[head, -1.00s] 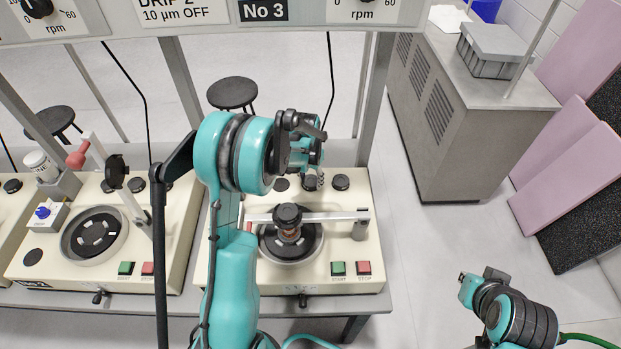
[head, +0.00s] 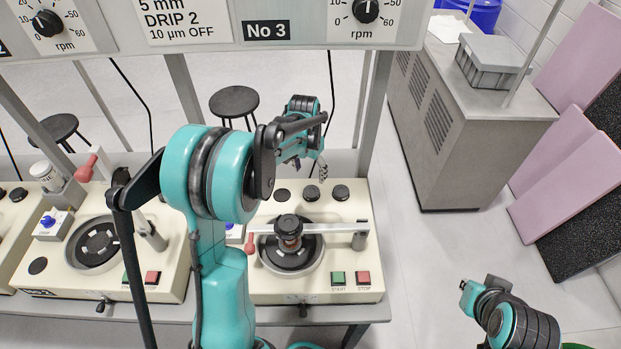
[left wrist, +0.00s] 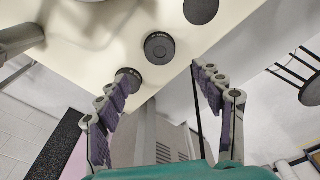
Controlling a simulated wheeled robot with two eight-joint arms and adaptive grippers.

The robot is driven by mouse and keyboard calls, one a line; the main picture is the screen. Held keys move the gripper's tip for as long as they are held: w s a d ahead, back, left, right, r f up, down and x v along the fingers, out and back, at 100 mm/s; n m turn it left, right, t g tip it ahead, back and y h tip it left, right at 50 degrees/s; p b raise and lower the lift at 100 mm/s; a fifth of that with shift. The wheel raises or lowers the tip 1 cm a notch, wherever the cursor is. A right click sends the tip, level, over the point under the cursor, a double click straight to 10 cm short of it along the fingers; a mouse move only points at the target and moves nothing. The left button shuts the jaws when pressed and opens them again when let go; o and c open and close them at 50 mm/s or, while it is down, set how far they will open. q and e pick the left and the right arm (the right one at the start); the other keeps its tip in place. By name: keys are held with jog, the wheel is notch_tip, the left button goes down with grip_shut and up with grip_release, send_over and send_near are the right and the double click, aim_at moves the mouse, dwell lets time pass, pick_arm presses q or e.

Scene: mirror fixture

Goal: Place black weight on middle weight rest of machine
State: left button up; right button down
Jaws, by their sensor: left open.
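A black weight (head: 312,193) sits at the middle of the three round spots along the back of the No 3 machine (head: 365,285); it looks raised and upright. In the left wrist view the black weight (left wrist: 159,46) stands free between and beyond my fingers, with a gap around it. A second black weight (head: 341,192) is at the right spot. The left spot (head: 281,195) looks like a flat black disc. My left gripper (head: 309,168) is open and empty above and behind the middle spot.
A ring plate (head: 291,257) and a bar (head: 335,228) with a black-topped post (head: 288,226) are in front. A second machine (head: 90,272) stands left. The overhead panel (head: 200,25) spans the top. A stool (head: 234,102) and a cabinet (head: 455,130) are behind.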

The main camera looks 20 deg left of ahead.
pick_arm(q)
jog(key=s+d+r+t, duration=0.3)
jog(key=s+d+r, duration=0.3)
jog(key=s+r, duration=0.4)
jog(key=s+d+n+t, duration=0.1)
jog(key=s+d+t, duration=0.2)
jog(key=s, duration=0.9)
jog(key=shift+d+f+n, duration=0.25)
jog(key=shift+d+n, duration=0.05)
jog(key=shift+d, duration=0.5)
jog(key=shift+s, duration=0.1)
